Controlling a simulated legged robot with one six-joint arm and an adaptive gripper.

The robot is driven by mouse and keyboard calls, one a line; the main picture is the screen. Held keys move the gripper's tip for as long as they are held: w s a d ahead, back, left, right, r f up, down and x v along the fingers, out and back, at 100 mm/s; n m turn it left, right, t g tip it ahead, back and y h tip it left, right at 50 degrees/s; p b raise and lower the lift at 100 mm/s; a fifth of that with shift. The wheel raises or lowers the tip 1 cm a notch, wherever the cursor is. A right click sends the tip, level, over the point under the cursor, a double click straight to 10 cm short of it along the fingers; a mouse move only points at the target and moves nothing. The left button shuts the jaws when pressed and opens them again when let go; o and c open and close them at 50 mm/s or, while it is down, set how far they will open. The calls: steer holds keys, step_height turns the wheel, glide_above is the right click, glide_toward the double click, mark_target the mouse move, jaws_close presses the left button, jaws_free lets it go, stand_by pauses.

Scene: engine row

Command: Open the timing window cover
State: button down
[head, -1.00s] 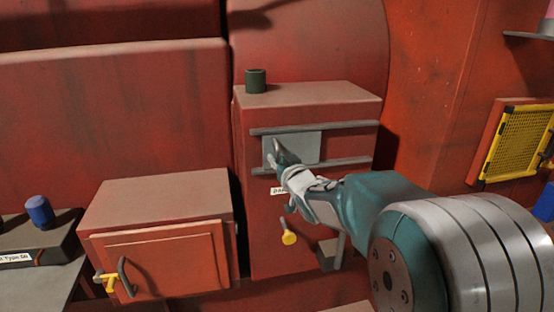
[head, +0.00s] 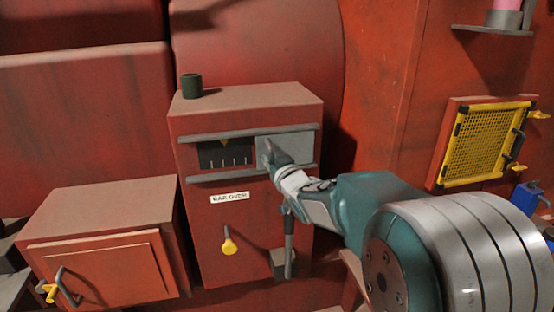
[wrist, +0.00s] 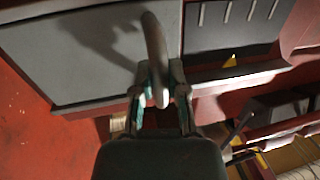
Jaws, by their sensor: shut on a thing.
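The timing window cover (head: 297,146) is a grey plate between two horizontal rails on the front of a red box. It sits at the right part of the rails. Left of it a dark window (head: 213,156) with white tick marks and a yellow pointer is uncovered. My gripper (head: 274,164) is shut on the cover's bar handle at the plate's left end. The wrist view shows the handle (wrist: 152,45) between my fingertips (wrist: 160,92), with the grey plate (wrist: 70,55) on the left and the tick marks on the right.
Below the window are a "BAR OVER" label (head: 230,196), a yellow-ended lever (head: 229,247) and a dark lever (head: 289,245). A green cup (head: 191,85) stands on the box. A red door (head: 105,272) is at left, a yellow mesh panel (head: 487,146) at right.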

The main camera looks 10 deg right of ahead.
steer(key=shift+a+r, duration=0.1)
steer(key=shift+a, duration=0.35)
steer(key=c, duration=0.6)
jaws_free()
steer(key=shift+d, duration=0.1)
steer(key=shift+c, duration=0.2)
steer(key=shift+d, duration=0.65)
steer(key=shift+s+a, duration=0.15)
steer(key=shift+s, duration=0.35)
steer(key=s+d, duration=0.2)
steer(key=s, duration=0.8)
steer(key=shift+s+d, duration=0.3)
steer(key=shift+s, duration=0.05)
